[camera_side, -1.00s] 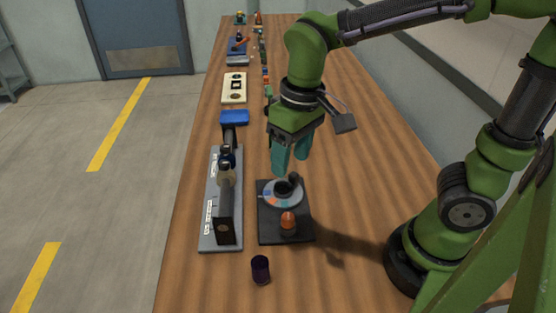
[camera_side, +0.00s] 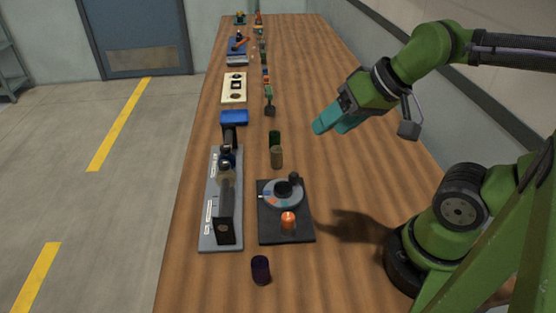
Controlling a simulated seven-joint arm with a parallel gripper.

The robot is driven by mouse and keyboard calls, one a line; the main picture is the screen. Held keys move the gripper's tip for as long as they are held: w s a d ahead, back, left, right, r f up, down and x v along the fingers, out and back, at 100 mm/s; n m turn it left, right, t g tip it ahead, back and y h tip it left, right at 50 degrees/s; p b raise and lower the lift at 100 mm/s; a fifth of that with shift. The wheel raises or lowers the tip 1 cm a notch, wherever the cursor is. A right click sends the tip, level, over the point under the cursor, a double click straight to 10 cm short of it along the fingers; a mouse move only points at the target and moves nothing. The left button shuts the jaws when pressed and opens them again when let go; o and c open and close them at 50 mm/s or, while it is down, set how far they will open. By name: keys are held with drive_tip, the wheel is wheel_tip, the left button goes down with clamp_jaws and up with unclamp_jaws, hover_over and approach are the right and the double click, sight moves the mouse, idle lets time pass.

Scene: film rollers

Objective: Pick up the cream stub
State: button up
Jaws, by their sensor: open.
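No plainly cream stub stands out. A short tan cylinder (camera_side: 276,157) stands upright on the table behind the turntable. A beige part (camera_side: 227,174) shows on the long grey rack (camera_side: 212,236), partly behind a dark upright block. I cannot tell which of them is the cream stub. My gripper (camera_side: 330,127) is open, with teal fingers and nothing between them. It hangs above the table to the right of the tan cylinder, well apart from it.
A black-based turntable (camera_side: 264,222) with an orange knob (camera_side: 288,221) sits right of the rack. A dark green cylinder (camera_side: 275,139) stands behind the tan one, and a dark purple cylinder (camera_side: 261,270) in front. A blue block (camera_side: 234,117) lies behind the rack. The table's right side is clear.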

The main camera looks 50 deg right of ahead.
drive_tip(key=shift+o, duration=0.8)
drive_tip(key=n+g+h, duration=0.2)
drive_tip(key=n+g, duration=0.2)
drive_tip(key=g, duration=0.2)
approach(277, 149)
drive_tip(key=f, duration=0.6)
drive_tip(key=shift+w+a+f, duration=0.1)
drive_tip(key=shift+w+a, duration=0.1)
drive_tip(key=shift+a, duration=0.2)
drive_tip(key=shift+w+d+f, duration=0.1)
drive_tip(key=shift+d+f, duration=0.05)
drive_tip(key=shift+f, duration=0.75)
drive_tip(key=shift+w+d+f, duration=0.1)
drive_tip(key=shift+w+f, duration=0.05)
drive_tip(key=shift+f, duration=0.75)
drive_tip(key=shift+w+d+f, duration=0.1)
drive_tip(key=shift+d+f, duration=0.05)
drive_tip(key=shift+f, duration=0.7)
drive_tip(key=shift+r, duration=0.1)
clamp_jaws()
